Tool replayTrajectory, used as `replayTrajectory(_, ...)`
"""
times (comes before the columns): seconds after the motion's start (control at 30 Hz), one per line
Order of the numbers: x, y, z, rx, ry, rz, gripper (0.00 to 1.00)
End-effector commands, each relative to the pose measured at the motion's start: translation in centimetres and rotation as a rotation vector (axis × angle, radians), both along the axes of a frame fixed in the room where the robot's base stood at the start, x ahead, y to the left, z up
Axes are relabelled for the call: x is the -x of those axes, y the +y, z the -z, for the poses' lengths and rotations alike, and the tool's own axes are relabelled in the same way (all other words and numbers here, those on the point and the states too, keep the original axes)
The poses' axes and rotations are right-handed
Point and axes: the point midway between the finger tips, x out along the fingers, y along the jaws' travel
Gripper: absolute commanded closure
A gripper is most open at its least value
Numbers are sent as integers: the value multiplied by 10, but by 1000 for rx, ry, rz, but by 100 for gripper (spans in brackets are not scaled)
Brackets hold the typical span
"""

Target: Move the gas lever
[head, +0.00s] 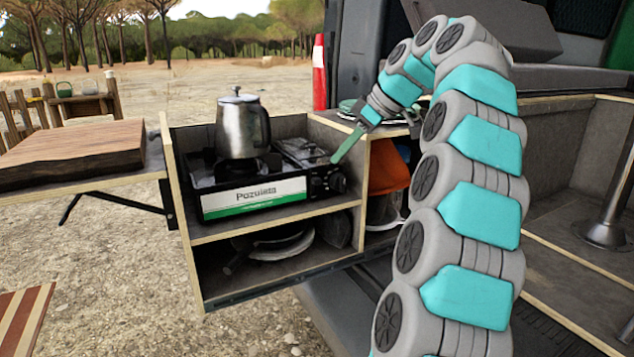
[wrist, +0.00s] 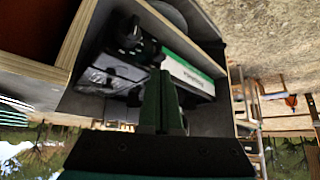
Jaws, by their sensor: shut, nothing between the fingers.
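The camping stove (head: 252,196) sits on the upper shelf of the pull-out kitchen box, with a white and green front label. A dark round knob (head: 338,183) is at the right end of its front. I cannot clearly make out a separate gas lever. My gripper (head: 335,160) is shut and empty, its green fingers slanting down to just above the stove's right end. In the wrist view my gripper (wrist: 162,72) points at the stove (wrist: 185,70), and the dark knob (wrist: 130,35) is beyond and left of the tips. Contact cannot be told.
A metal kettle (head: 242,126) stands on the stove's burner. The box's wooden side panel (head: 357,190) is close right of the knob. Beyond it are an orange item (head: 386,168) and stacked plates (head: 350,105). A wooden board (head: 72,153) lies on the left side table.

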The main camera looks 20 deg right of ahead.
Motion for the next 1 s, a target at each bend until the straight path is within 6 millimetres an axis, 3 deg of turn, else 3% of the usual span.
replayTrajectory(0.63,-23,21,43,-1,5,-4,100)
replayTrajectory(1.0,-28,24,49,-1,3,-3,100)
